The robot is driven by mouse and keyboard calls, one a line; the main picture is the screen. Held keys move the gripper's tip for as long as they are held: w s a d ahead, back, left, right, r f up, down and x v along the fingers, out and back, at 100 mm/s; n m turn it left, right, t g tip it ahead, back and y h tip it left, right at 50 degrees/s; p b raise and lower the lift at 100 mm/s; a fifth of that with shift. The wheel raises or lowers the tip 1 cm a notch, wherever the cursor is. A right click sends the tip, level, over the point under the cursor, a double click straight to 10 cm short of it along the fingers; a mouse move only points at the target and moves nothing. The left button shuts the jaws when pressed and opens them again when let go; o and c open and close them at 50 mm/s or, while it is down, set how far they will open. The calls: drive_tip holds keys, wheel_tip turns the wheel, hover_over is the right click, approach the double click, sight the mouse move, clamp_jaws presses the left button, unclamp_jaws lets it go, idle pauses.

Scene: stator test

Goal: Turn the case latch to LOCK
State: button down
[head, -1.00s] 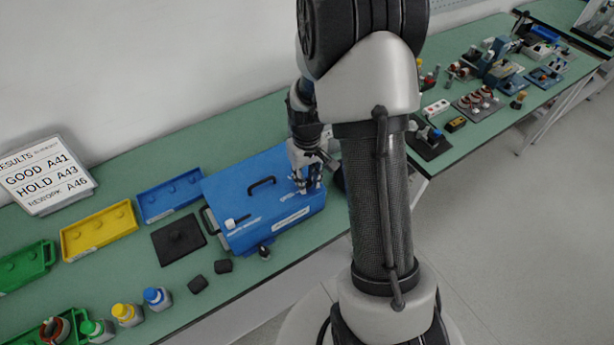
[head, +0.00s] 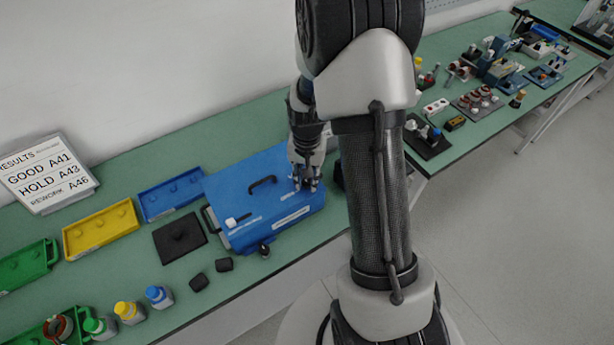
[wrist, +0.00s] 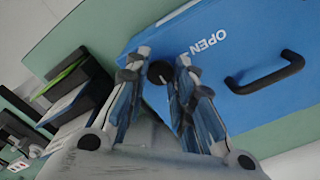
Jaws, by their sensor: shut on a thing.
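The blue case (head: 240,187) lies on the green bench with a black handle (head: 262,184) on its lid; the handle also shows at the right of the wrist view (wrist: 266,80). In the wrist view, the black round latch knob (wrist: 160,72) sits on the blue lid beside the white word OPEN (wrist: 208,41). My gripper (head: 308,184) is over the right part of the lid. In the wrist view its fingers are on both sides of the knob, shut on it. The LOCK marking cannot be read, and the fingers hide part of the lid around the knob.
A blue tray (head: 171,211), a yellow tray (head: 75,242) and a black pad (head: 168,250) lie left of the case. Small black blocks (head: 199,283) and capped bottles (head: 130,318) are in front. A results sign (head: 62,205) stands at the back left.

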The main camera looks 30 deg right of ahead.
sight(307, 182)
idle(0.5)
drive_tip(key=c, duration=1.3)
unclamp_jaws()
drive_tip(key=shift+c, duration=0.2)
wheel_tip(307, 182, up, 12)
